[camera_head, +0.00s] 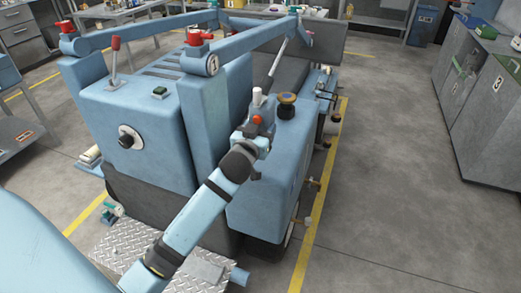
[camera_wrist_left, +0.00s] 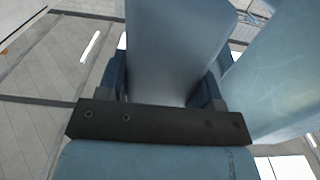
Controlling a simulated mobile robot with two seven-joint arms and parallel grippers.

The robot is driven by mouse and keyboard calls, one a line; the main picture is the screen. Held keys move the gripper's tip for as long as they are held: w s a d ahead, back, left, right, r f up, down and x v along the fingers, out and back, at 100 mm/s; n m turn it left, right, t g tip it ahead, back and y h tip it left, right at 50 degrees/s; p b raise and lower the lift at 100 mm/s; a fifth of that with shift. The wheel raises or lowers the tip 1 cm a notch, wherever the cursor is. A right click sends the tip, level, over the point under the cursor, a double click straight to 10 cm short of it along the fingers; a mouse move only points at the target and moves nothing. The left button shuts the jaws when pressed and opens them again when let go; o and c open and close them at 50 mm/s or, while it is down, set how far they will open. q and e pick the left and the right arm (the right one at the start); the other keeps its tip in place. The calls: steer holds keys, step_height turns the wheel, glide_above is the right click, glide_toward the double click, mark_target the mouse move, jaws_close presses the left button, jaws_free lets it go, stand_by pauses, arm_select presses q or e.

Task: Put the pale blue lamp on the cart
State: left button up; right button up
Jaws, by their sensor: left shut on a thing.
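My left gripper (camera_head: 260,133) reaches in from the lower left and is beside the front corner of a large blue machine, small and partly hidden by its own wrist. In the left wrist view, its dark blue fingers are shut on a pale blue tapered thing (camera_wrist_left: 178,45) that fills the space between them. No other pale blue lamp is clear. A blue-grey shelved stand (camera_head: 14,137) at the left edge may be the cart. My right gripper is not in view.
The blue machine (camera_head: 135,105) fills the middle, with raised blue arms (camera_head: 145,37) and a red-topped lever (camera_head: 115,60). A dark knob (camera_head: 286,104) sits near my gripper. Grey cabinets (camera_head: 490,110) stand at right. The floor (camera_head: 390,190) between is clear.

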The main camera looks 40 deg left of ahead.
arm_select(q)
steer(key=shift+f+b, duration=0.55)
steer(key=shift+f, duration=2.6)
steer(key=shift+f, duration=0.2)
steer(key=o, duration=1.2)
steer(key=shift+c, duration=0.2)
steer(key=shift+r, duration=0.15)
